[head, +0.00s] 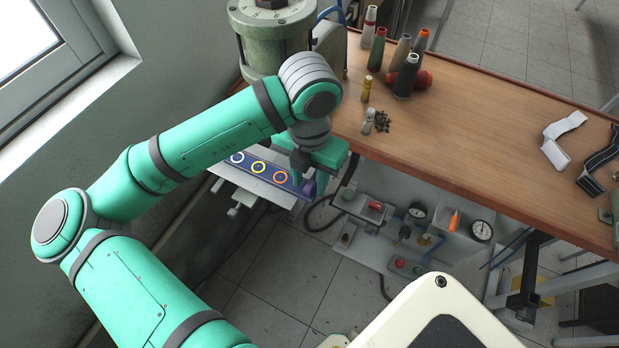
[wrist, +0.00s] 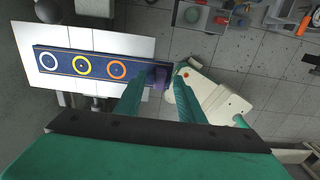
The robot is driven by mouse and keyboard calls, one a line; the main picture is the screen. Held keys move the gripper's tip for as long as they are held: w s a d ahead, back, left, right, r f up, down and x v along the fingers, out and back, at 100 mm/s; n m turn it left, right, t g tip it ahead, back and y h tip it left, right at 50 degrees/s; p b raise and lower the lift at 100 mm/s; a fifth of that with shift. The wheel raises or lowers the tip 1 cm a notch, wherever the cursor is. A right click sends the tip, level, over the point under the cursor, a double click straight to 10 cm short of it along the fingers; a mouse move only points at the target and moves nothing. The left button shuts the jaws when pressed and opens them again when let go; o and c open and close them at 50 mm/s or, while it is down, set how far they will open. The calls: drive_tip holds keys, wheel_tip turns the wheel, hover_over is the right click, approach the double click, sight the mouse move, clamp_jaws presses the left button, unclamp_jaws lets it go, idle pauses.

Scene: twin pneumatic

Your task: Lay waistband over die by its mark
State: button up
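A navy strip (wrist: 62,63) with a white, a yellow and an orange ring lies on a pale plate beside the green press head; it also shows in the head view (head: 268,172). Which part is the waistband and which the die, I cannot tell. My gripper (wrist: 158,78) is at the strip's right end, its two teal fingers apart with a purple piece (wrist: 160,76) between them. The purple piece also shows in the head view (head: 309,187). Whether the fingers press on it, or whether it joins the strip, is unclear. My wrist hides part of the press.
The wooden table (head: 480,130) holds thread cones (head: 405,75), a small dark pile (head: 383,122), a folded white strap (head: 562,140) and a black-and-white strap (head: 604,158). Below it stands a pneumatic panel with gauges (head: 481,231). The middle of the table is clear.

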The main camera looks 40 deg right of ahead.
wheel_tip(320, 180, up, 11)
drive_tip(key=shift+f, duration=0.15)
idle(0.4)
